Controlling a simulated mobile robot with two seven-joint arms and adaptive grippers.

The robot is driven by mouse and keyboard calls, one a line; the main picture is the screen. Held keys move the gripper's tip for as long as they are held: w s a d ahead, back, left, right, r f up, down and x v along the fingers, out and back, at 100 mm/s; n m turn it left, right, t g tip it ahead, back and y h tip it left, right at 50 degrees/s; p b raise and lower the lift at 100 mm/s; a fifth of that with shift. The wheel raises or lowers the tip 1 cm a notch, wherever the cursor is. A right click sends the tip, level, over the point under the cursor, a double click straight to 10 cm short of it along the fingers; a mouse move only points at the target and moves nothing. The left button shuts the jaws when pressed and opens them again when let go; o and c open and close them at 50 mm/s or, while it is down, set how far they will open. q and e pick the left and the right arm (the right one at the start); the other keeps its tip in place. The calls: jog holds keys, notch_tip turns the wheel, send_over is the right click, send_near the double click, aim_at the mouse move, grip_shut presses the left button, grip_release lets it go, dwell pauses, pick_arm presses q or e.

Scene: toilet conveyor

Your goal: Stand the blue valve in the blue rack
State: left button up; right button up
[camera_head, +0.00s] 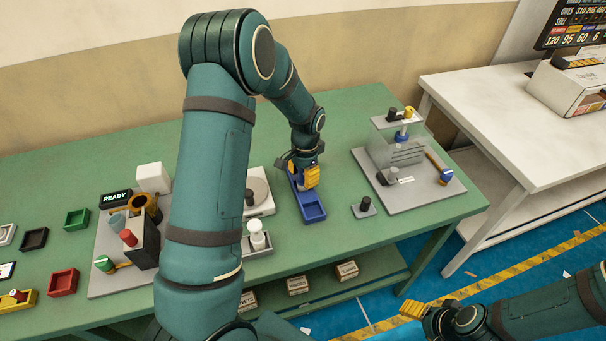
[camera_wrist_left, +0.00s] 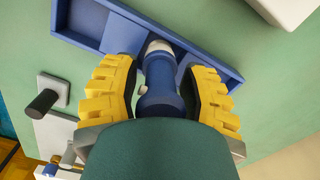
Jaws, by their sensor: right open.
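The blue rack (camera_head: 313,212) is a blue tray with compartments, lying on the green table in front of my left gripper (camera_head: 305,181). Its compartments also show in the left wrist view (camera_wrist_left: 88,22). The blue valve (camera_wrist_left: 160,92) has a blue body and a pale end, and sits between the yellow fingers of my left gripper (camera_wrist_left: 160,95). In the head view the fingers mostly hide the valve. My right gripper (camera_head: 428,312) is open and empty, low at the right.
A white device (camera_head: 260,190) stands left of the rack, with a white-knobbed holder (camera_head: 257,242) nearer. A small grey plate with a black knob (camera_head: 364,207) lies right of the rack. A grey fixture (camera_head: 408,180) stands further right. Coloured trays and a READY station (camera_head: 116,199) are left.

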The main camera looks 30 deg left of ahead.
pick_arm(q)
jog(key=shift+r, duration=0.1)
jog(key=shift+r, duration=0.3)
jog(key=r, duration=0.4)
jog(key=r+p, duration=0.1)
jog(key=r, duration=0.6)
jog(key=shift+w+d+r, duration=0.15)
jog(key=shift+w+r, duration=0.15)
